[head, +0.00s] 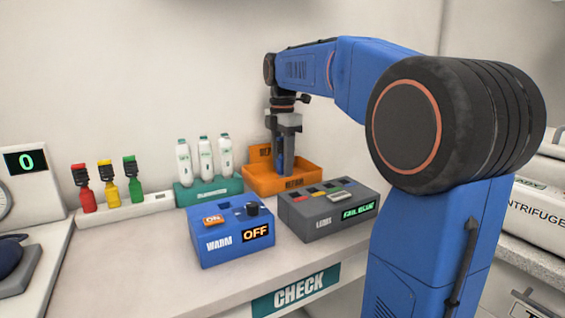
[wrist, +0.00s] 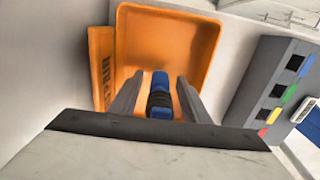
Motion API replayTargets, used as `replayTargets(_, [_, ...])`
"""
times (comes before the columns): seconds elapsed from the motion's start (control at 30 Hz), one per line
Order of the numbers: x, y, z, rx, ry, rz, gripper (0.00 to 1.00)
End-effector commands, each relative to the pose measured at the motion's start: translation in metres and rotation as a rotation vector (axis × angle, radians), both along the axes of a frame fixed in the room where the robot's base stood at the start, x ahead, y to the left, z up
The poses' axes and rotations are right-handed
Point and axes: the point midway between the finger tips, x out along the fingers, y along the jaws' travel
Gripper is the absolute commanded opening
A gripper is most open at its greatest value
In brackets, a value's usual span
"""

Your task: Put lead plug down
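The lead plug (wrist: 160,95), blue with a black ribbed band, is between the two fingers of my gripper (wrist: 161,85) in the wrist view. Orange shows on both sides of it, so the fingers look apart from it and open. The orange tray (wrist: 203,40) lies below. In the head view my gripper (head: 285,166) points down into the orange tray (head: 256,187), with a bit of the blue plug (head: 280,160) showing beside a finger. Whether the plug touches the tray floor is hidden.
A grey leads box (head: 300,226) with coloured slots and a "FAIL BLUE" display stands right of the tray. A blue warmer (head: 222,252) reading OFF is in front. A green rack (head: 200,193) of white bottles and a white rack (head: 128,208) of coloured-capped items stand left.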

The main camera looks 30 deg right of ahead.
Motion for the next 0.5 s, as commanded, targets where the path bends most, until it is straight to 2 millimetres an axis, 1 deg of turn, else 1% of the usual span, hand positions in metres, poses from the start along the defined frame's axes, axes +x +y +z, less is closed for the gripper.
replayTargets(0.3, [0.0,0.0,0.002,0.0,0.0,0.0,0.42])
replayTargets(0.37, [0.0,0.0,0.006,0.0,-0.001,0.0,0.42])
replayTargets(0.5, [0.001,0.0,0.024,0.0,-0.003,0.0,0.42])
